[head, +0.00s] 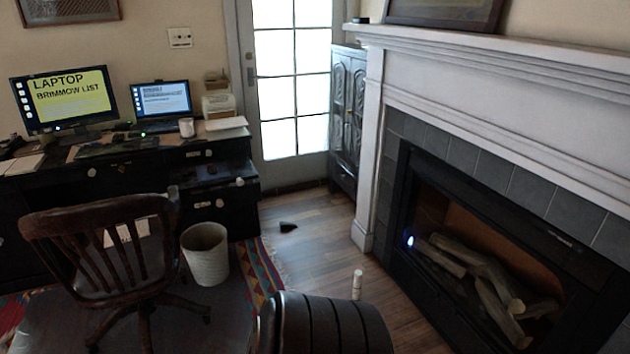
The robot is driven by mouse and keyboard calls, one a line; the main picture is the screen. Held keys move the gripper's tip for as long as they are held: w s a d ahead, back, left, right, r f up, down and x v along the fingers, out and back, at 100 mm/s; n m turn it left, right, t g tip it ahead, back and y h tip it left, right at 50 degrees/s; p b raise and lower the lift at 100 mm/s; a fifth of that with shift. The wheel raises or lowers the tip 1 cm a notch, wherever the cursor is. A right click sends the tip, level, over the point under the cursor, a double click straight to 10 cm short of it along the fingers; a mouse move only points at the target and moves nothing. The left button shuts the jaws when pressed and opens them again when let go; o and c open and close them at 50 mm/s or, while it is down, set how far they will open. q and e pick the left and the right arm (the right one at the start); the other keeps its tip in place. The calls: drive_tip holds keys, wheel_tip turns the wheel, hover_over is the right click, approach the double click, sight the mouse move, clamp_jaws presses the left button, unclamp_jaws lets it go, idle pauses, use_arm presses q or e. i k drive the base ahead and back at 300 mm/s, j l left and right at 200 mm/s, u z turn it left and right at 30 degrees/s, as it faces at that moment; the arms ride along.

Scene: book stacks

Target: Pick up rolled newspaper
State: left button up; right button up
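A small pale upright cylinder (357,284) shows near the bottom middle of the head view, between the fireplace and a dark rounded shape. It has a light top and a darker band, and it may be the rolled newspaper. No other rolled paper is clear to me. Neither of my grippers is in view.
A wooden swivel chair (100,243) and a pale waste bin (205,254) stand before the black desk (215,172). The fireplace (500,260) with logs is at right. A small dark object (288,227) lies on the otherwise clear wooden floor (320,215).

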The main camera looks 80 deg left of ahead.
sight(357, 282)
drive_tip(key=u, duration=2.3)
drive_tip(key=i+u, duration=0.15)
